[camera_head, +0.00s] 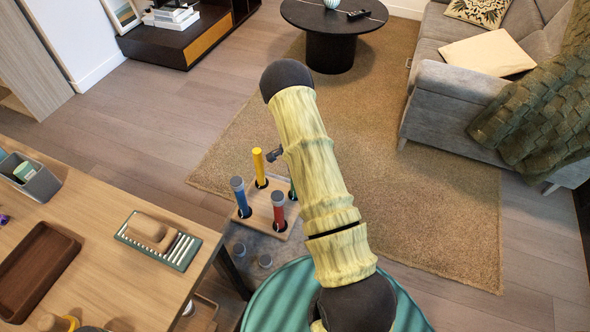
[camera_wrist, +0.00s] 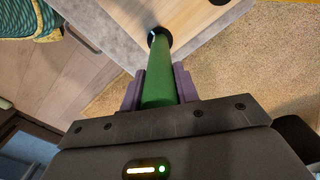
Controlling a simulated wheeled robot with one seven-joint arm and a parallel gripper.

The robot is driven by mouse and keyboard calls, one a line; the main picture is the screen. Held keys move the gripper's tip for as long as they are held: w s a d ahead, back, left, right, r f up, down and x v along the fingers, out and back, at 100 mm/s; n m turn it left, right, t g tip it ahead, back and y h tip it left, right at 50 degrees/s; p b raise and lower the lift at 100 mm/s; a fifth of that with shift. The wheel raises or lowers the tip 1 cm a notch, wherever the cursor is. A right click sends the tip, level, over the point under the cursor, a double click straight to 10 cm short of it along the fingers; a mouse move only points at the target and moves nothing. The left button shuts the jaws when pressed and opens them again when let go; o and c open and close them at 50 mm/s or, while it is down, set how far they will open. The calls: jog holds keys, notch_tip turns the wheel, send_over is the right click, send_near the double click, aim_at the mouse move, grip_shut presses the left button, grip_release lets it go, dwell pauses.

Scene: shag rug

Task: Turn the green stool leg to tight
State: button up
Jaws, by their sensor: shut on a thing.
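The green stool leg (camera_wrist: 160,85) stands between the two purple fingers of my gripper (camera_wrist: 160,82), which is shut on it. Its far end meets a dark round socket in the wooden stool seat (camera_wrist: 195,18); I cannot tell how deep it sits. In the head view my arm hides most of the green leg, with only a sliver showing (camera_head: 292,188). The upturned seat (camera_head: 258,222) lies low beside the table, with a blue leg (camera_head: 241,197), a yellow leg (camera_head: 259,168) and a red leg (camera_head: 279,212) standing in it.
A wooden table (camera_head: 95,205) at left holds a brown tray (camera_head: 38,270), a brush on a ribbed tray (camera_head: 158,240) and a grey bin (camera_head: 30,178). A teal round top (camera_head: 275,300) is in front. The rug (camera_head: 440,210) is clear at right, before the sofa (camera_head: 450,90).

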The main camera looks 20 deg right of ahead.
jog(key=o, duration=1)
jog(key=shift+c, duration=0.2)
jog(key=shift+r, duration=0.1)
notch_tip(320, 180, up, 17)
jog(key=p, duration=0.1)
jog(key=shift+p, duration=0.35)
jog(key=shift+r, duration=0.1)
